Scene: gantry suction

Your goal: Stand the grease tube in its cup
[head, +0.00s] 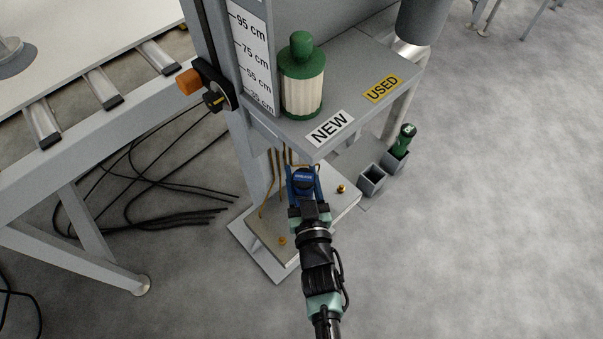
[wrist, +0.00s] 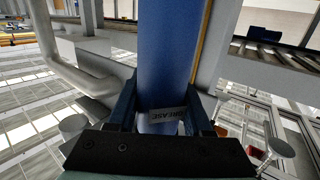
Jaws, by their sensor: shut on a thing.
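The grease tube is blue; its end shows in the head view (head: 303,176) below the shelf, and its body fills the middle of the wrist view (wrist: 168,55). My gripper (head: 303,186) is shut on the tube, with one finger on each side in the wrist view (wrist: 163,112). In the head view the tube is over the base plate, left of the cups. The nearer square grey cup (head: 372,189) looks empty. The farther grey cup (head: 394,164) holds a green tube (head: 405,138).
The grey shelf (head: 365,65), with NEW and USED labels, hangs just beyond my gripper and bears a green-capped cartridge (head: 302,85). Thin brown pipes and brass fittings (head: 341,188) rise from the base plate (head: 325,212). Black cables (head: 165,175) lie left; floor at right is clear.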

